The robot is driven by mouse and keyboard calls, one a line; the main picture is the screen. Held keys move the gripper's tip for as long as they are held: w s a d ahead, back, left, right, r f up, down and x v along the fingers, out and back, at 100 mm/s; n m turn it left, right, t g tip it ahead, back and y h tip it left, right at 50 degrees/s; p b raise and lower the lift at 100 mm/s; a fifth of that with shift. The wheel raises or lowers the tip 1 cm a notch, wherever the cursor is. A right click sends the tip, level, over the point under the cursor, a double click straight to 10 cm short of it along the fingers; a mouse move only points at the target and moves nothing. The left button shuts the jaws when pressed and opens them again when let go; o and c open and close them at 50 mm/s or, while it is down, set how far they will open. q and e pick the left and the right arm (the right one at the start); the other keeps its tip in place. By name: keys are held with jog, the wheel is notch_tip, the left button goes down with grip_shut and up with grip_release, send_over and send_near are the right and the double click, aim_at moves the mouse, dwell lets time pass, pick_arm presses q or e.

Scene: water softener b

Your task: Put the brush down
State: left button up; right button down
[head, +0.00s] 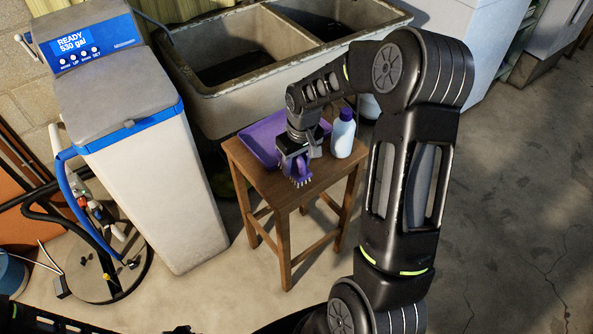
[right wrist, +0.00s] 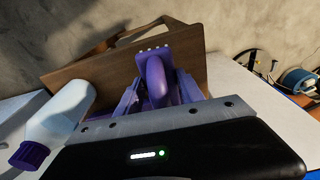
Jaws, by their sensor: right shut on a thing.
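The purple brush (head: 301,172) is in my right gripper (head: 296,160), over the front part of the small wooden stool (head: 318,185). Its pale bristle tips show below the gripper in the head view. In the right wrist view, the purple brush (right wrist: 157,82) sits between the jaws, with the brown stool top (right wrist: 110,82) behind it. My right gripper is shut on the brush. I cannot tell whether the bristles touch the stool. My left gripper does not show.
A purple tray (head: 260,143) lies at the stool's back left. A white bottle with a purple cap (head: 343,137) stands right of the gripper, close to it. The water softener (head: 150,180) is on the left, a concrete sink (head: 225,110) behind. Open floor lies right.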

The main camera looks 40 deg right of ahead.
aim_at(297, 167)
notch_tip(297, 167, down, 3)
jog(key=shift+f, duration=0.25)
jog(key=shift+f, duration=0.1)
jog(key=shift+f, duration=0.15)
jog(key=c, duration=0.7)
grip_release()
jog(key=shift+r, duration=0.25)
jog(key=r, duration=0.4)
jog(key=s+r, duration=0.1)
jog(key=r, duration=0.3)
jog(key=r+b, duration=0.1)
jog(key=r, duration=0.3)
jog(key=shift+s, duration=0.25)
